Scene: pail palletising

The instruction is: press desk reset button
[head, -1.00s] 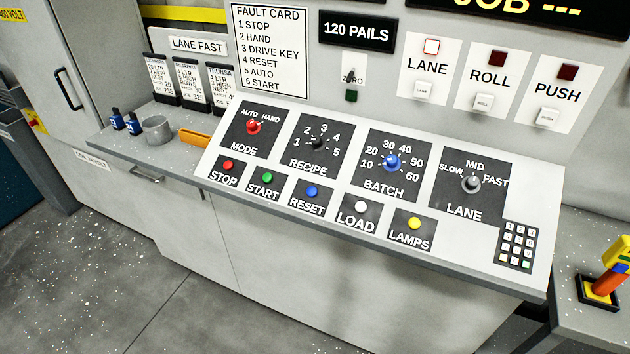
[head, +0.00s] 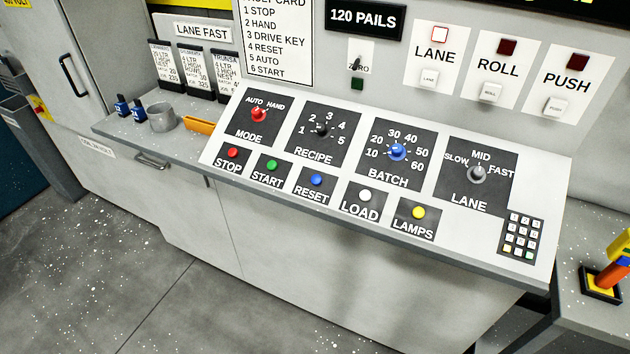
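The blue RESET button (head: 317,180) sits on a dark square plate in the lower row of the sloping desk panel (head: 470,232). The green START button (head: 271,166) is to its left and the white LOAD button (head: 365,195) is to its right. The red STOP button (head: 232,153) and the yellow LAMPS button (head: 418,212) are at the ends of the row. Neither of my grippers shows in the head view, and nothing covers the buttons.
Above the buttons are the MODE (head: 258,114), RECIPE (head: 321,130), BATCH (head: 397,152) and LANE (head: 477,174) knobs. A keypad (head: 521,236) is at the right. A grey cup (head: 162,117) and orange object (head: 199,125) stand on the left ledge. Floor in front is clear.

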